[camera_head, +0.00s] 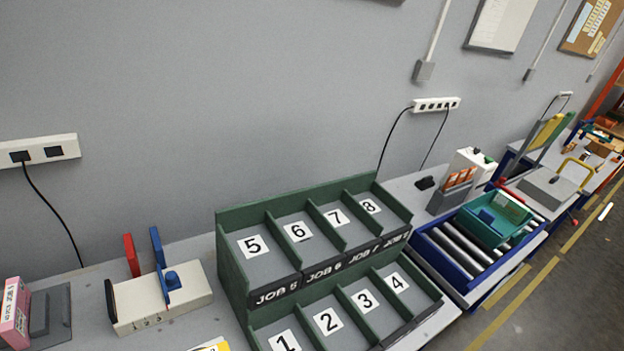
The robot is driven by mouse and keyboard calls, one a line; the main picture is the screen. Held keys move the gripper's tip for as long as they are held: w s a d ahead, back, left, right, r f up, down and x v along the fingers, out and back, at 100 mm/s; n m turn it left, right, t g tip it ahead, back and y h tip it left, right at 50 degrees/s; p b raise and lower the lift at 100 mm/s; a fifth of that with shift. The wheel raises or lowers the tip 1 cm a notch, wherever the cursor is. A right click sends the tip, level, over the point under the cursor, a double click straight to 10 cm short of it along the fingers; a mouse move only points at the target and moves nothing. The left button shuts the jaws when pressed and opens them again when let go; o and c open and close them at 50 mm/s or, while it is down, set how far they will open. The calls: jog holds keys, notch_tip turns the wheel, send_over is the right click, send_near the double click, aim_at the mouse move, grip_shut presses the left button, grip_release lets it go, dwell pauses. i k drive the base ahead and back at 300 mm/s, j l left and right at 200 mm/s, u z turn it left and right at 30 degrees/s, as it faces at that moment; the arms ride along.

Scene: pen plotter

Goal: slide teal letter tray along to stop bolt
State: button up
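A teal letter tray (478,232) sits at the right, on a blue-framed roller bed (436,262). It rests at the far right part of the rollers, with bare grey rollers to its left. A blue block and a pale card-like piece show in the tray. I cannot make out the stop bolt with certainty. My gripper is not in view.
A green numbered rack (232,262) stands on the bench left of the roller bed. A cream device with upright red and blue levers (160,298) and a pink box (14,312) are further left. A grey wall is behind, and open floor (560,300) lies at right.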

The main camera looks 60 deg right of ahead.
aim_at(467, 220)
jog(key=z, duration=2.65)
jog(key=i+l+z, duration=0.2)
jog(key=i+z, duration=0.15)
jog(key=i+l+z, duration=0.1)
jog(key=i+z, duration=0.2)
jog(key=i, duration=0.25)
jog(key=i+l+z, duration=0.1)
jog(key=i+z, duration=0.25)
jog(key=i, duration=1)
jog(key=i+u, duration=0.35)
jog(key=i+l+u, duration=0.1)
jog(key=i+u, duration=0.25)
jog(key=i+l+u, duration=0.15)
jog(key=u, duration=0.2)
jog(key=i+l+u, duration=0.1)
jog(key=i+u, duration=0.15)
jog(key=u, duration=0.15)
jog(key=i+l+u, duration=0.15)
jog(key=u, duration=0.3)
jog(key=i+l+u, duration=0.4)
jog(key=l+u, duration=0.2)
jog(key=u, duration=0.2)
jog(key=i+l+u, duration=0.15)
jog(key=l+u, duration=0.25)
